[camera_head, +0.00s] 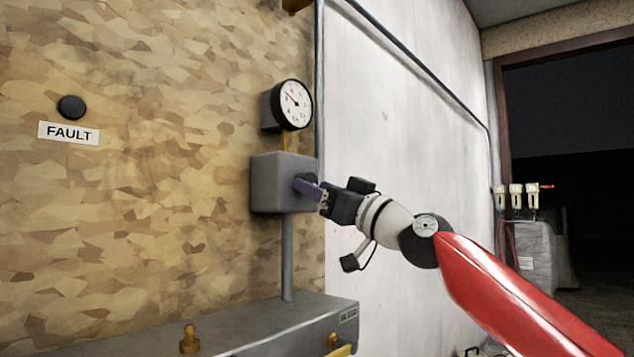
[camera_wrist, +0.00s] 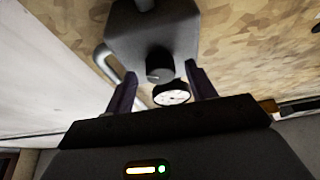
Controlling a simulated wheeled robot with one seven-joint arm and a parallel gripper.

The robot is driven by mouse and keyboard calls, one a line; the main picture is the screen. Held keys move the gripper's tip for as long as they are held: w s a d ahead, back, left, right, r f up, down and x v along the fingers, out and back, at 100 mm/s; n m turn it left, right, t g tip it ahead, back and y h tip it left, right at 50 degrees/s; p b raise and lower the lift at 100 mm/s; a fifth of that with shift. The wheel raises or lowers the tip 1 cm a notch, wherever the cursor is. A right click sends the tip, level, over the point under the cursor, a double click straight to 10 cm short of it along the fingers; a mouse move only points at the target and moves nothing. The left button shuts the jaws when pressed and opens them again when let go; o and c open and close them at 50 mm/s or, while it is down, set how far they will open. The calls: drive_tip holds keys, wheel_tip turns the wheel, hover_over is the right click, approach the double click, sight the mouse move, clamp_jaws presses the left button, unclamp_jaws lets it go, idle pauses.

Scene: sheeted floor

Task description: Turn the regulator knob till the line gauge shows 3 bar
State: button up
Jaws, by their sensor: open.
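The regulator is a grey box (camera_head: 276,172) on a vertical pipe, and it also shows in the wrist view (camera_wrist: 150,32). Its round dark knob (camera_wrist: 160,66) faces my gripper. In the head view the knob is mostly hidden behind the fingers. The line gauge (camera_head: 295,104), with a white dial and black rim, sits above the box; its needle points to the upper left, but the numbers are too small to read. My gripper (camera_head: 308,189) is at the knob. In the wrist view its two purple fingers (camera_wrist: 162,88) stand open, one on each side of the knob, with gaps.
A black button (camera_head: 71,107) is on the wall above a FAULT label (camera_head: 68,133). A grey bench (camera_head: 250,330) with a brass fitting (camera_head: 189,340) lies below the regulator. A conduit (camera_head: 320,90) runs up the wall beside the gauge.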

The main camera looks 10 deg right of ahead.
drive_tip(key=shift+w+a+r, duration=0.15)
drive_tip(key=shift+w+a, duration=0.05)
drive_tip(key=shift+w, duration=0.1)
drive_tip(key=c, duration=1)
drive_tip(key=shift+m+t+h, duration=0.4)
drive_tip(key=shift+m+h, duration=0.3)
drive_tip(key=shift+m, duration=0.7)
drive_tip(key=o, duration=1)
